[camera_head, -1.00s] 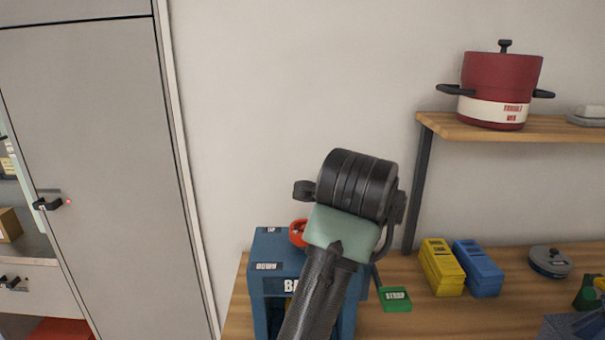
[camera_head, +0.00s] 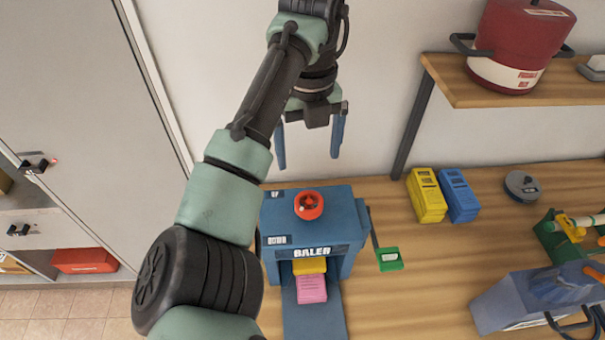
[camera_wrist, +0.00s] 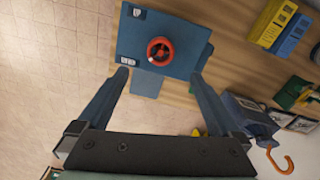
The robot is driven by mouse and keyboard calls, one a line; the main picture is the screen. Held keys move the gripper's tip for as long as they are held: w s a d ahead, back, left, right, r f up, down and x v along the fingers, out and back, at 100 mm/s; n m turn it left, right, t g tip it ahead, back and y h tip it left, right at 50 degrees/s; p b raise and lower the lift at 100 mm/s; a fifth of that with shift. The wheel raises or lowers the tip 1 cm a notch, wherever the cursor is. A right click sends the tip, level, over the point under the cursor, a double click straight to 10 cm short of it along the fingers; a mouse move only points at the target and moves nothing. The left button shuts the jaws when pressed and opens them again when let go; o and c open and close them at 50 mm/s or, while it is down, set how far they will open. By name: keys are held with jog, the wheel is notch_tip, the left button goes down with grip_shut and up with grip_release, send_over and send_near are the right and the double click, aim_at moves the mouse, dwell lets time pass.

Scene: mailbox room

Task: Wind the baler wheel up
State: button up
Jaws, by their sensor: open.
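The blue baler (camera_head: 345,228) stands on the wooden bench, with labels on its top and front. Its red wheel (camera_head: 309,205) lies on the top face; it also shows in the wrist view (camera_wrist: 160,51). A yellow block (camera_head: 309,266) and a pink block (camera_head: 312,289) sit in the baler's front opening. My gripper (camera_head: 309,162) is open and empty, above and behind the wheel in the head view. In the wrist view my gripper (camera_wrist: 158,82) has its fingers spread wide, with the wheel beyond the tips and apart from them.
Yellow (camera_head: 427,195) and blue (camera_head: 459,195) boxes stand to the right. A shelf (camera_head: 470,92) holds a red pot (camera_head: 520,45). A blue-grey bin (camera_head: 520,300) is at the lower right.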

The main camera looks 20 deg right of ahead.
aim_at(309, 201)
jog(key=f+p, duration=0.1)
jog(key=f, duration=0.2)
jog(key=f+p, duration=0.1)
jog(key=f, duration=0.3)
jog(key=s+f+p, duration=0.1)
jog(key=f, duration=0.3)
jog(key=shift+f, duration=0.1)
jog(key=shift+w+f, duration=0.2)
jog(key=shift+f, duration=0.35)
jog(key=shift+c, duration=0.2)
jog(key=c, duration=1.3)
